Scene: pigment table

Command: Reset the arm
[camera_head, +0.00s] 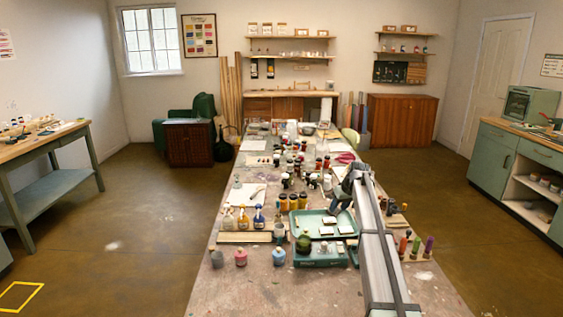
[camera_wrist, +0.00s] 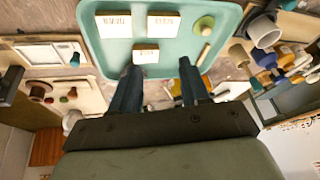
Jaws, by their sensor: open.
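My gripper (camera_head: 338,208) is at the end of my arm, which reaches in from the lower right over the paint table. In the wrist view, its two dark fingers (camera_wrist: 160,68) are spread apart with nothing between them. They overlap the near edge of a teal tray (camera_wrist: 180,50) in the picture; whether they touch it I cannot tell. The tray also shows in the head view (camera_head: 304,220). It holds a few pale labelled blocks (camera_wrist: 113,27) and a small round green item (camera_wrist: 204,24). My arm hides part of the table right of the tray.
Spray bottles (camera_head: 259,217) stand left of the tray. Pink and blue jars (camera_head: 241,257) stand at the front left, and colored tubes (camera_head: 416,246) at the right. Many paint bottles crowd the table behind. The front left table surface is mostly clear.

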